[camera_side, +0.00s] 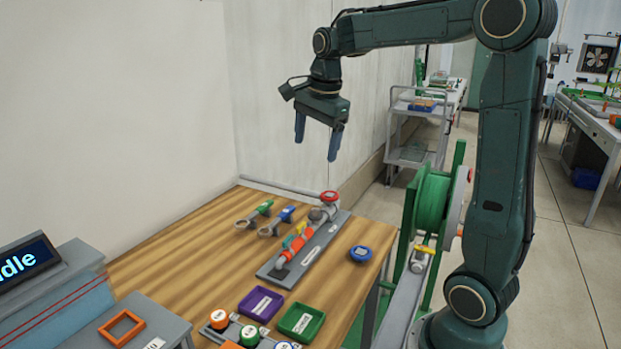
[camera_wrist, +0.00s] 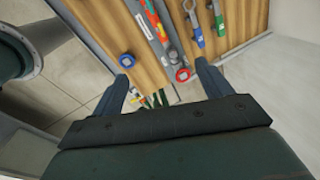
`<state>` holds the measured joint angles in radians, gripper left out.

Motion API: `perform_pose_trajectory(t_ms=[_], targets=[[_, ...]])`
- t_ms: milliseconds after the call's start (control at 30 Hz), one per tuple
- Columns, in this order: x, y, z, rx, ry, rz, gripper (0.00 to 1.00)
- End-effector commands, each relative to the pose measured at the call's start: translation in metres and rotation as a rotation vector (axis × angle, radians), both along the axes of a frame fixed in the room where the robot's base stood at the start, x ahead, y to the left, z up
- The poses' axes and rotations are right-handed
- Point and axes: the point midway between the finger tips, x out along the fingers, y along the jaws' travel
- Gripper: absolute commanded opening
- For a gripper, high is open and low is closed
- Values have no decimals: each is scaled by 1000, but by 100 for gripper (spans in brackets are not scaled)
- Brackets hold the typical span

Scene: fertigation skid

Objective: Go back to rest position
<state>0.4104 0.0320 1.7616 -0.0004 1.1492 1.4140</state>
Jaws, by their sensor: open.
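My gripper (camera_side: 317,143) hangs in the air well above the wooden table (camera_side: 190,254) in the side view, fingers pointing down. Its two fingers are apart with nothing between them. In the wrist view my gripper (camera_wrist: 166,82) shows its two fingers spread, with the table's edge and floor beyond. Below it on the table lies a grey plate (camera_side: 270,272) carrying an orange pipe assembly (camera_side: 297,241) with a red-ringed part (camera_side: 329,197) at its far end.
Green- and blue-handled tools (camera_side: 264,208) lie left of the plate, and a blue round part (camera_side: 360,253) lies right. Purple (camera_side: 261,304) and green (camera_side: 301,320) trays are at the front. A green reel (camera_side: 432,203) stands beside the table. Air around my gripper is clear.

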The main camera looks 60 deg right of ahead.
Motion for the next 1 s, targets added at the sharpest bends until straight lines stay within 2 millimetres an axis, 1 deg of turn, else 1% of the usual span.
perform_pose_trajectory(t_ms=[33,200,367,500,667,800,1000], targets=[[-8,13,4,-18,-10,85,78],[-36,50,8,-88,-36,382,78],[-64,80,8,-161,-62,660,78],[-90,103,2,-232,-82,900,78],[-121,125,-8,-322,-106,1171,78],[-146,140,-20,-407,-125,1400,78],[-172,153,-37,-506,-143,1639,78]])
